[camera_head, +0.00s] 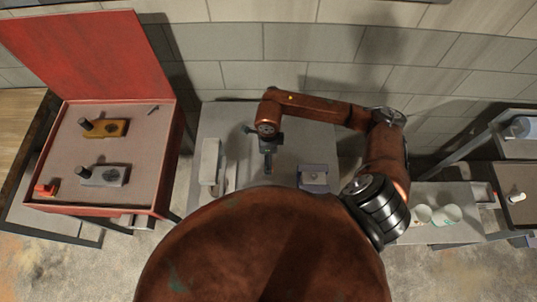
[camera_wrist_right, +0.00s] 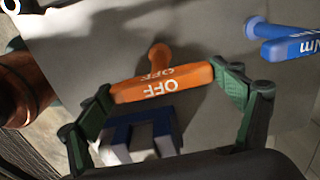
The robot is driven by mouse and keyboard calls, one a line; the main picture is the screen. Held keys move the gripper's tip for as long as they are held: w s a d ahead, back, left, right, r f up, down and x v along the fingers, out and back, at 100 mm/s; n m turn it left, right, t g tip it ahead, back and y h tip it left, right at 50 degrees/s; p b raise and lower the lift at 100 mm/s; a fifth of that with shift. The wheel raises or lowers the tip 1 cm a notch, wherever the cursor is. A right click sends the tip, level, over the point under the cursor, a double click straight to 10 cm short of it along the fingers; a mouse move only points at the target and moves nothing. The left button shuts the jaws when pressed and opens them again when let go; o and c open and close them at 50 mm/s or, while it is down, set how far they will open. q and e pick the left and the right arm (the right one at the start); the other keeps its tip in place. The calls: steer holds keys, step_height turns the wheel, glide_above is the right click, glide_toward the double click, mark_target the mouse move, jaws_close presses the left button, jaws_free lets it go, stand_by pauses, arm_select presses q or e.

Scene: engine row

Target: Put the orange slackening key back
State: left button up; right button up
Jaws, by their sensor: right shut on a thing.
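The orange slackening key (camera_wrist_right: 185,80) has a bar lettered OFF and a short round stem. In the right wrist view it lies between the green finger pads of my right gripper (camera_wrist_right: 163,86), which is shut on it. In the head view my right gripper (camera_head: 267,158) is over the middle grey table, and the key cannot be made out there. A blue key (camera_wrist_right: 290,45) lettered Nm is at the upper right of the wrist view, apart from the gripper. My left gripper is not in view.
An open red case (camera_head: 160,160) at the left holds a yellowish block (camera_head: 118,128), a grey block (camera_head: 112,176) and a small red piece (camera_head: 45,188). A pale upright block (camera_head: 210,160) and a grey block (camera_head: 314,176) flank the gripper. White cups (camera_head: 422,213) stand right.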

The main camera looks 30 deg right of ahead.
steer(key=shift+f, duration=0.1)
steer(key=o, duration=1.2)
steer(key=shift+r, duration=0.25)
steer(key=shift+r+b, duration=1.15)
steer(key=shift+r, duration=4.75)
steer(key=shift+f, duration=0.1)
